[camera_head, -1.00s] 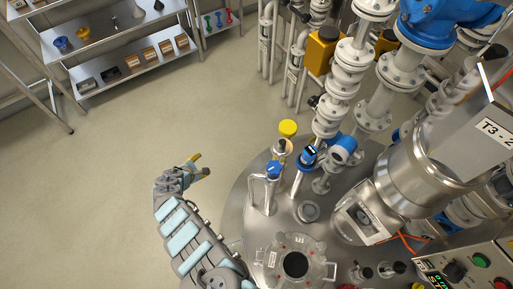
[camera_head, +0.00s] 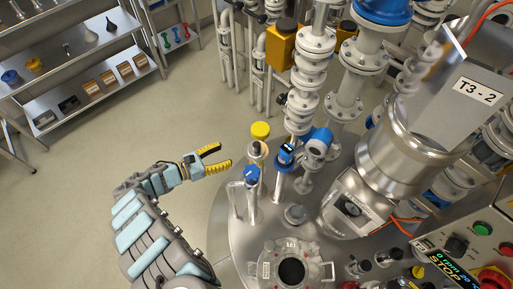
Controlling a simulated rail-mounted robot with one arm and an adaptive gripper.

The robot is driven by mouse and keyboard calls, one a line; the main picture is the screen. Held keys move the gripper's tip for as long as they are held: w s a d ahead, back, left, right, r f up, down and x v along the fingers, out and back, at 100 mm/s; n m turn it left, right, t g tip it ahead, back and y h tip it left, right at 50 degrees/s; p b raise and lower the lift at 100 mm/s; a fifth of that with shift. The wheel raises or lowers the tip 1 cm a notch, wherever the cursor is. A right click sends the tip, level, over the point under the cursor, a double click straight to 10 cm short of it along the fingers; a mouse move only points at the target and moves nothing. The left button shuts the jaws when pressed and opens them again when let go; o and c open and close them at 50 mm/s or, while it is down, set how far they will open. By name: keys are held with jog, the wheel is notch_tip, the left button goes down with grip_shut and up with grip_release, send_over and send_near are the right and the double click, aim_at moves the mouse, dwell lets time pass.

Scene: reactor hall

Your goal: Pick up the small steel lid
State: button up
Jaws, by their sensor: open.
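My gripper (camera_head: 225,155), with yellow and black fingers, is open and empty. It is raised left of the reactor's upright fittings, its fingers pointing right. A small round steel cap (camera_head: 295,214) sits on a short port of the reactor top; it may be the small steel lid, but I cannot tell for sure. My gripper is above and left of it in the picture, clearly apart. A larger hatch (camera_head: 291,270) with a dark round centre lies nearer the front of the reactor top.
Blue-topped upright fittings (camera_head: 252,175) and a yellow cap (camera_head: 260,130) stand close to my gripper. A big steel drive housing (camera_head: 400,155) and a control panel (camera_head: 465,255) fill the right. Steel shelves (camera_head: 75,65) stand at upper left. Open floor lies between.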

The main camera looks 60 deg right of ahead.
aim_at(257, 144)
jog(key=x, duration=0.8)
jog(key=f+x, duration=0.1)
jog(key=x, duration=0.4)
jog(key=shift+s+a+f+b, duration=0.1)
jog(key=shift+s+b, duration=0.05)
jog(key=shift+b, duration=0.2)
jog(key=shift+s+d, duration=0.15)
jog(key=shift+d, duration=0.2)
jog(key=shift+c, duration=0.3)
grip_shut()
